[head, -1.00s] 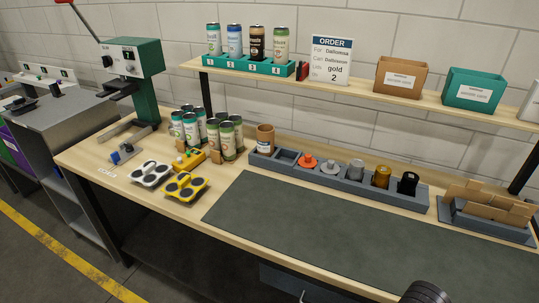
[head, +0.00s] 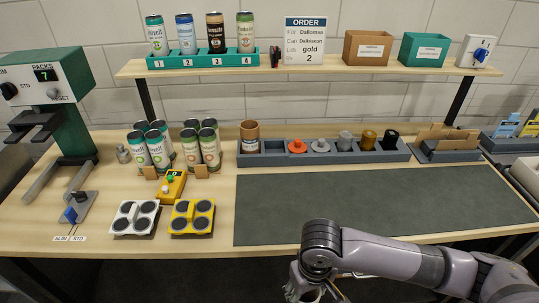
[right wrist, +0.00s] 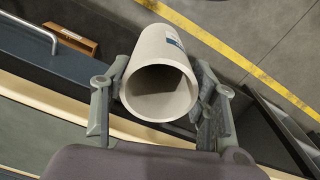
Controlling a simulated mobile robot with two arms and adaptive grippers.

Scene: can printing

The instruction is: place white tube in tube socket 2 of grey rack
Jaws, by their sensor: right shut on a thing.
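My right gripper (right wrist: 160,105) is shut on the white tube (right wrist: 160,88) in the right wrist view, one finger on each side of it. The tube's open end faces the wrist camera; a patch of blue label shows at its far side. In the head view my right gripper (head: 312,290) is at the bottom edge, in front of the bench, partly cut off; the tube cannot be made out there. The grey rack (head: 325,159) stands at the back of the bench. A brown tube (head: 250,135) stands in its leftmost socket; the socket beside it looks empty. My left gripper is not in view.
Orange, grey, gold and black pieces fill the rack's right part. A dark mat (head: 375,205) lies clear before it. Several cans (head: 175,148) stand left of the rack. A shelf (head: 310,68) runs above.

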